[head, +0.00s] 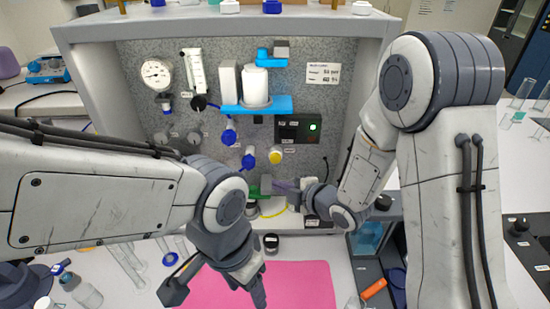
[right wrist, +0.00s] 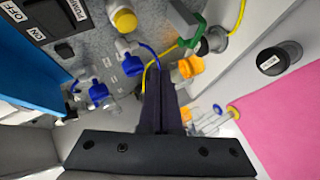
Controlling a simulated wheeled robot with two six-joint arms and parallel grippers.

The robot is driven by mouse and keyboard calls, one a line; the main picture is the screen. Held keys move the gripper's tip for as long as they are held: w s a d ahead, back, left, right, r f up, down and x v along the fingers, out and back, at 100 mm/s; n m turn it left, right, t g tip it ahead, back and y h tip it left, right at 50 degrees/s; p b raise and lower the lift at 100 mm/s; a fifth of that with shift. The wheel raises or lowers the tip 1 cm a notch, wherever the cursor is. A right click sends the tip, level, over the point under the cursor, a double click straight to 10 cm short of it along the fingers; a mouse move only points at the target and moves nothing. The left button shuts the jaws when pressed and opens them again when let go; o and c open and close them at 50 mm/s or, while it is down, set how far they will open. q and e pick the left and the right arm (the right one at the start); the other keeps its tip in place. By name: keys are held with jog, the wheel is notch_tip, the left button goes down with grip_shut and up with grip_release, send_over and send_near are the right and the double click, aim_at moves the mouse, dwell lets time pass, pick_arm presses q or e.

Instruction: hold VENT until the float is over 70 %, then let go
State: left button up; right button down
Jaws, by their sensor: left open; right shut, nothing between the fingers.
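A clear upright flow tube (head: 193,72) hangs at the panel's upper left; its float is too small to read. A dark round button with a white label (head: 271,243) stands by the pink mat; it also shows at the right wrist view's upper right (right wrist: 270,64). Its lettering is unreadable, so I cannot tell whether it is VENT. My right gripper (head: 274,188) is shut and empty at the panel's lower edge, near a green lever (head: 256,188); its closed fingers (right wrist: 160,85) point at the panel. My left gripper (head: 217,290) is open and empty over the mat.
The panel (head: 330,120) carries a round gauge (head: 157,74), blue valves (head: 229,136), a yellow knob (head: 275,156) and a switch box with a green light (head: 314,127). The pink mat (head: 305,285) is mostly bare. Glassware and bottles (head: 86,293) stand at lower left.

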aim_at(272, 162)
jog(key=w+p, duration=0.1)
jog(key=w, duration=0.6)
dwell(0.6)
jog(key=shift+w, duration=0.15)
dwell(1.3)
jog(key=shift+w, duration=0.3)
jog(key=shift+w, duration=0.55)
dwell(3.1)
jog(key=shift+s, duration=0.15)
dwell(0.3)
jog(key=shift+s+b, duration=0.55)
jog(key=shift+s, duration=0.3)
